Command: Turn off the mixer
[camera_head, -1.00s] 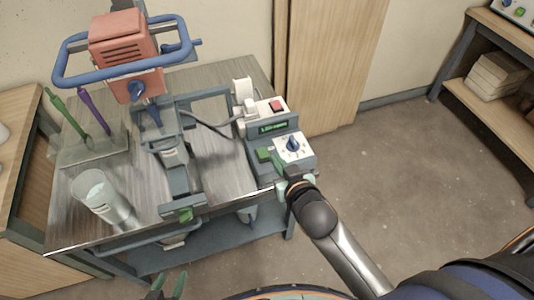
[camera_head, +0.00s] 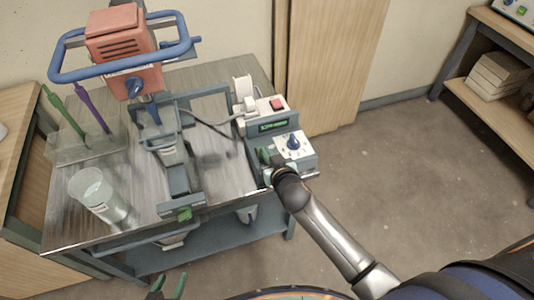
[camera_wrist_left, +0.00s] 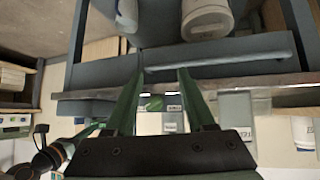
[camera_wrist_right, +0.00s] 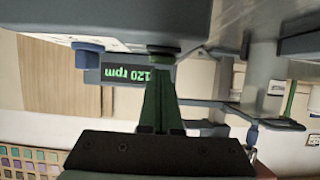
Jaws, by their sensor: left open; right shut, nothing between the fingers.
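The mixer has an orange motor head (camera_head: 125,55) with a blue ring handle, on a stand above the cart. Its control box has a red switch (camera_head: 277,104), a green-lit display (camera_head: 273,126) and a blue knob (camera_head: 293,142) on a white dial. My right gripper (camera_head: 266,158) is shut and empty at the box's front, just left of the knob. In the right wrist view the fingertips (camera_wrist_right: 160,72) are close to the box's underside in the picture, beside the lit display (camera_wrist_right: 130,75) reading "120 rpm" upside down; contact is unclear. My left gripper (camera_head: 168,287) is open and empty, low before the cart.
A glass beaker (camera_head: 99,195) and a rack (camera_head: 75,142) holding green and purple tools stand on the left of the metal cart top (camera_head: 225,180). A cable runs from stand to box. A shelf (camera_head: 515,105) stands at right; the floor between is clear.

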